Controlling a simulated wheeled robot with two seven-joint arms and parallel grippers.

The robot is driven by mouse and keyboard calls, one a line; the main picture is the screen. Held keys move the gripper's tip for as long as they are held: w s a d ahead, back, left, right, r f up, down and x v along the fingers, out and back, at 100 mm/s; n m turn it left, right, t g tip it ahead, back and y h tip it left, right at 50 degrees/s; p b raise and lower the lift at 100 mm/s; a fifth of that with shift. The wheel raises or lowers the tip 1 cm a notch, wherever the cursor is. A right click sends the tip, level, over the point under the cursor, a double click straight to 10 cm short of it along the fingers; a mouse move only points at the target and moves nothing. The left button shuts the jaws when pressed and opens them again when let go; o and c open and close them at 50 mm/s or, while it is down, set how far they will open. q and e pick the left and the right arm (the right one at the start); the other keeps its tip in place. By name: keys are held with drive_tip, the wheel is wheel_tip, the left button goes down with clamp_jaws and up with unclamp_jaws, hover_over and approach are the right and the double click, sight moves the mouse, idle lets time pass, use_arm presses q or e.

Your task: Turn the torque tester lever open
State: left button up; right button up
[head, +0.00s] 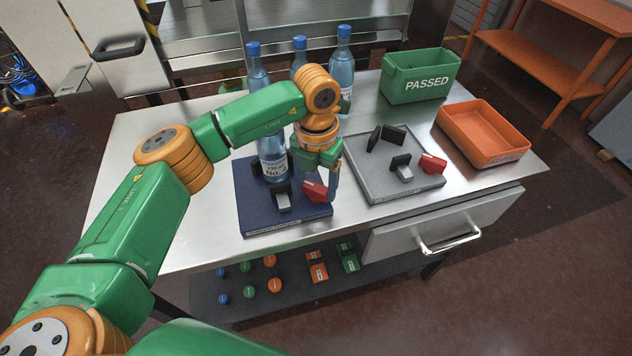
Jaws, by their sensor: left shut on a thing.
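The blue torque tester (262,223) lies on the steel table, with black clamp blocks and a red lever (313,191) at its right. A blue-capped bottle stands between its blocks; its label (272,168) shows below my arm. My left gripper (331,185) reaches down over the right side of this tester and is shut on the red lever. The fingers partly hide the lever. A second, grey tester (385,186) to the right has black blocks and its own red lever (432,163); no bottle stands in it. My right gripper is not in view.
Several blue-capped bottles (343,72) stand at the table's back. A green PASSED bin (420,88) and an orange tray (484,138) are at the right. Caps and small blocks lie on a dark lower shelf (215,297). A drawer (440,228) is at the front right.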

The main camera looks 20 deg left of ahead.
sight(316, 186)
use_arm(q)
drive_tip(key=shift+w+r, duration=0.1)
drive_tip(key=o, duration=1.3)
drive_tip(key=shift+o, duration=0.2)
wheel_tip(316, 186, up, 7)
drive_tip(key=shift+r+b, duration=0.1)
drive_tip(key=shift+b, duration=0.6)
